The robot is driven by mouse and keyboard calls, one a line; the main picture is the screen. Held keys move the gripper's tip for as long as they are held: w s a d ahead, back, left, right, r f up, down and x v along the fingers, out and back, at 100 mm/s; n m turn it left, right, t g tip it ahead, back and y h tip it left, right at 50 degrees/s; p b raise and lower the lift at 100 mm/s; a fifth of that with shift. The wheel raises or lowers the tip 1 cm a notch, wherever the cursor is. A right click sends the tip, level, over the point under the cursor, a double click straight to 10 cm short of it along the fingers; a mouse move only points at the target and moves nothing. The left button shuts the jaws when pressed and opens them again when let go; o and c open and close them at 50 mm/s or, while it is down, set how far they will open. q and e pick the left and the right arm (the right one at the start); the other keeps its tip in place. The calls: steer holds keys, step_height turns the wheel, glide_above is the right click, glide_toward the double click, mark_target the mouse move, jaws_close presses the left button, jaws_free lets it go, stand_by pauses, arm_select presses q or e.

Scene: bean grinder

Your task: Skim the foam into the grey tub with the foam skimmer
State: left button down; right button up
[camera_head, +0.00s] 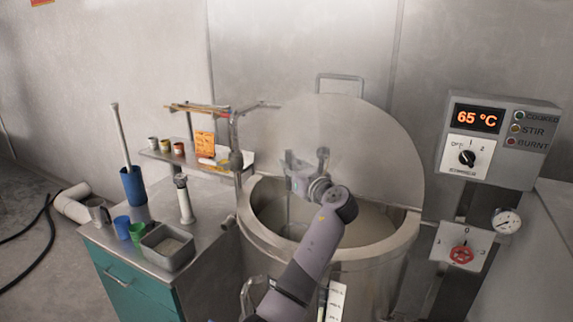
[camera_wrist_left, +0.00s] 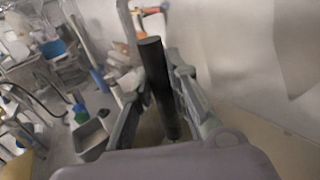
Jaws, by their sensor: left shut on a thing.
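My left gripper (camera_head: 297,180) is over the open steel kettle (camera_head: 255,240). In the left wrist view my left gripper (camera_wrist_left: 160,105) is shut on a dark cylindrical handle (camera_wrist_left: 157,75), which I take to be the foam skimmer's. In the head view a thin shaft hangs below the gripper into the kettle; the skimmer's head is hidden. A pale beige surface (camera_head: 372,225) shows inside the kettle; I cannot tell foam from liquid. The grey tub (camera_head: 167,247) stands on the cabinet left of the kettle, with something pale inside. It also shows in the left wrist view (camera_wrist_left: 91,138). My right gripper is out of view.
The round lid (camera_head: 375,150) stands raised behind the kettle. Blue (camera_head: 122,227) and green (camera_head: 137,232) cups stand beside the tub. A tall blue container (camera_head: 133,186) holds a long rod. A shelf (camera_head: 155,154) carries small cups. The control box (camera_head: 495,135) reads 65 °C.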

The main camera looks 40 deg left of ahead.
arm_select(q)
steer(key=shift+w+d+p, duration=1.15)
steer(key=shift+w+d, duration=0.3)
steer(key=shift+d, duration=4.5)
step_height(320, 180, up, 19)
steer(key=p, duration=1.5)
steer(key=shift+d, duration=0.2)
